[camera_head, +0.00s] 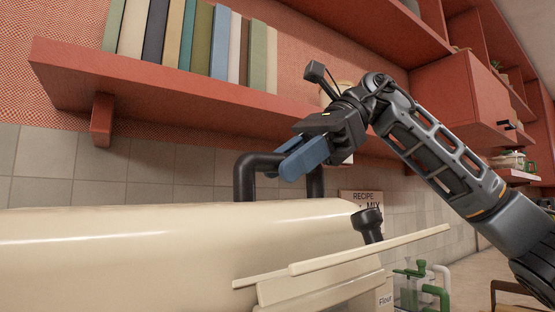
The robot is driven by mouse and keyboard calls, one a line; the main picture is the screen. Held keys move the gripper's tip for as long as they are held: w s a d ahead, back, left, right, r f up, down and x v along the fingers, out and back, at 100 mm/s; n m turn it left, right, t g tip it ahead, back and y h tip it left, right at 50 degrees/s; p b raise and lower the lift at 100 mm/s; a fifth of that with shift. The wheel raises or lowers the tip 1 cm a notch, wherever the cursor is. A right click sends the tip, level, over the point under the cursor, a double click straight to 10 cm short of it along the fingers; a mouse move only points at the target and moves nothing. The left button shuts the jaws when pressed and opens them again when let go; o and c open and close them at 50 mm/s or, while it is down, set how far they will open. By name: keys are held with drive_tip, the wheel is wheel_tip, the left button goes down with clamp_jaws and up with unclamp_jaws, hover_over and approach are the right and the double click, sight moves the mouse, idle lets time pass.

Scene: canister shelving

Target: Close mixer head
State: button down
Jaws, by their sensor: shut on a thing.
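The mixer head (150,240) is a large cream rounded body that fills the lower left of the head view. Its top edge runs nearly level; its lower part and any bowl are out of view or hidden. A black bent handle (244,178) rises behind the top of the head. My gripper (295,160), with blue fingers, reaches down from the upper right and is shut on the handle's top bar. The fingers hide part of that bar. A black knob (369,222) on a short stem stands at the head's right end.
A red shelf (190,85) with a row of books (190,45) hangs above, close to my gripper. Cream slats (340,265) lie in front of the mixer's right end. A clear container with green parts (412,288) stands at lower right. A recipe sign (362,198) is behind.

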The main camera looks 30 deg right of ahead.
drive_tip(key=shift+d+f+y+b, duration=0.3)
drive_tip(key=shift+d+f+b, duration=0.1)
drive_tip(key=shift+f, duration=0.45)
drive_tip(key=c, duration=0.9)
unclamp_jaws()
drive_tip(key=shift+d, duration=0.1)
drive_tip(key=shift+r, duration=0.1)
drive_tip(key=shift+d+r, duration=0.15)
drive_tip(key=shift+r, duration=0.05)
drive_tip(key=v, duration=0.7)
drive_tip(key=shift+d, duration=0.2)
